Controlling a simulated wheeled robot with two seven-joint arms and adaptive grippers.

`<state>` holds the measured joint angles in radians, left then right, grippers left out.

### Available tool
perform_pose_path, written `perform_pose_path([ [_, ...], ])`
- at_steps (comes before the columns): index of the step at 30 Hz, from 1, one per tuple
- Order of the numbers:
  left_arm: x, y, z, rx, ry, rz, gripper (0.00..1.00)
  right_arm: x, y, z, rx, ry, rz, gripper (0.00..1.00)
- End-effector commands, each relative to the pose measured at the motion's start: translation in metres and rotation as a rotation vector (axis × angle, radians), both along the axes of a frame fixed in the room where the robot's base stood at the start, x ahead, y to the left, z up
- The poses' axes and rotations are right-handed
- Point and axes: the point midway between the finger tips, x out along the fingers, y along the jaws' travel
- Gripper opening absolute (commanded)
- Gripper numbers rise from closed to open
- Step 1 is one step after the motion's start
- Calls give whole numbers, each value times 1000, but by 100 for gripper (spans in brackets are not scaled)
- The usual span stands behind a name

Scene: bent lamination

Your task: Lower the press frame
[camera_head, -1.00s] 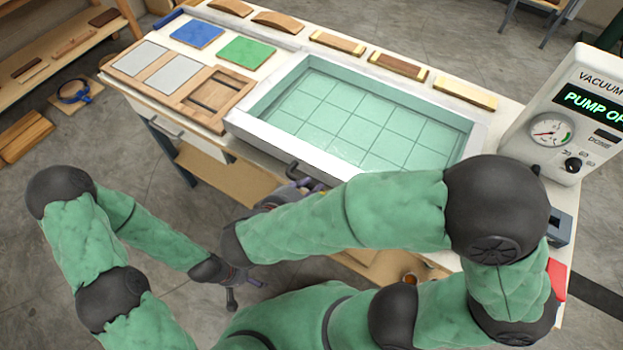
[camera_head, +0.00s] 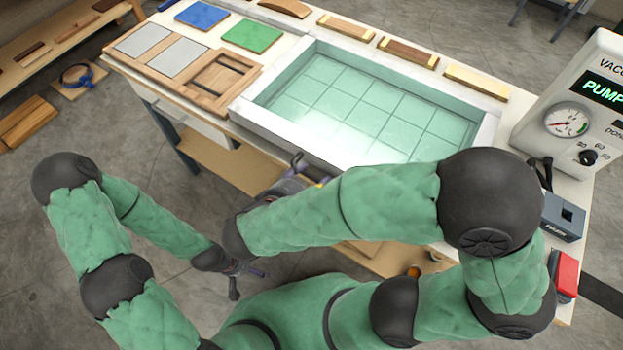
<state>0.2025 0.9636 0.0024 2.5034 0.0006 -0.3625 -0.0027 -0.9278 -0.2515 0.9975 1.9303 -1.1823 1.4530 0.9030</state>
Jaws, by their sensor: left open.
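The press frame (camera_head: 245,116) is a white rectangular frame around a translucent green sheet with a grid under it. It lies level with the bench top, at the middle of the bench. My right gripper (camera_head: 299,167) is at the frame's front side, partly hidden by my own forearm; its jaws are too small and covered to judge, and I cannot tell if it touches the frame. My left gripper (camera_head: 248,280) is open and empty, low in front of the bench and clear of the frame.
A vacuum pump unit (camera_head: 566,95) stands at the bench's right, with a grey box (camera_head: 563,218) and a red block (camera_head: 566,274) near it. Wooden pieces (camera_head: 407,51) line the back edge. A wooden tray (camera_head: 213,95) and blue (camera_head: 201,13) and green (camera_head: 252,35) squares lie left.

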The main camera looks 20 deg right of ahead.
Motion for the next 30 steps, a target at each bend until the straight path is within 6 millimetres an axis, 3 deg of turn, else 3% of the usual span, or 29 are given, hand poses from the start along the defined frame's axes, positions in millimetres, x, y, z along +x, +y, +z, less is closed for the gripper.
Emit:
perform_pose_path([
  [1,0,0,-2,0,0,0,100,-9,-4,-16,-4,37,-11,48],
  [14,0,0,-1,0,0,0,100,-11,-2,-14,-2,35,-11,48],
  [20,0,0,-1,0,0,0,100,-20,14,0,-2,27,-2,48],
  [30,0,0,0,0,0,0,100,-51,57,42,-1,9,1,48],
])
